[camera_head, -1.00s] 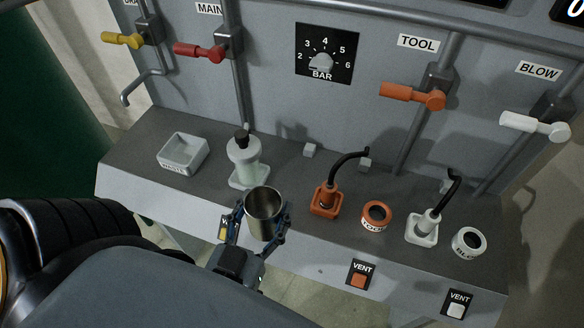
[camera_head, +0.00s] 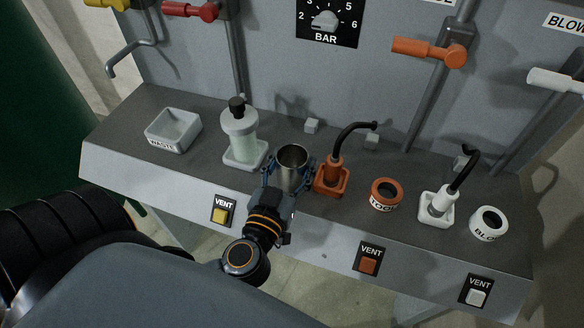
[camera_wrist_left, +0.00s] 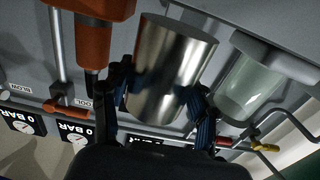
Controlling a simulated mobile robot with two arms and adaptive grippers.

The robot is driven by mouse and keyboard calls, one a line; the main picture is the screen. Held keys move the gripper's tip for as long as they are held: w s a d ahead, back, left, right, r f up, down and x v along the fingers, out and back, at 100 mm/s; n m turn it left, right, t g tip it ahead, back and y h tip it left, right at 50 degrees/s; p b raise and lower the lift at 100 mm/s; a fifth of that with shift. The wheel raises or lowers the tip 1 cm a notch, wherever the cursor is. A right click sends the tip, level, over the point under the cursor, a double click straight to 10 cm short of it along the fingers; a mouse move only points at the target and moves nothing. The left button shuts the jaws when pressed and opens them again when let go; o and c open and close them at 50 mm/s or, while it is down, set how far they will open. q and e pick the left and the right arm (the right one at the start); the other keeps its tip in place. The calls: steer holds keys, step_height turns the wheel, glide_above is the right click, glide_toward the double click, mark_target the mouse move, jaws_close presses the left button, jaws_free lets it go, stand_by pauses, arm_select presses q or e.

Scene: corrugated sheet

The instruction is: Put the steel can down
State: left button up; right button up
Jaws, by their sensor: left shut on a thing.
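The steel can (camera_head: 292,160) is an open-topped shiny metal cup, upright, over the front part of the grey shelf between the clear bottle and the orange tool. My left gripper (camera_head: 287,178) is shut on it, with a finger on each side. In the left wrist view the can (camera_wrist_left: 170,72) fills the middle, between the blue-padded fingers of the gripper (camera_wrist_left: 160,110). I cannot tell whether the can's base touches the shelf. My right gripper is not in view.
The shelf (camera_head: 190,178) also holds a white waste tray (camera_head: 173,130), the clear bottle (camera_head: 242,140) with a black cap, the orange tool (camera_head: 332,176) close right of the can, an orange ring (camera_head: 385,194), a white tool (camera_head: 438,205) and a white ring (camera_head: 488,223).

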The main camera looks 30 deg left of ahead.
arm_select(q)
steer(key=shift+f, duration=0.7)
steer(key=shift+r, duration=0.15)
steer(key=o, duration=1.4)
steer(key=shift+c, duration=0.2)
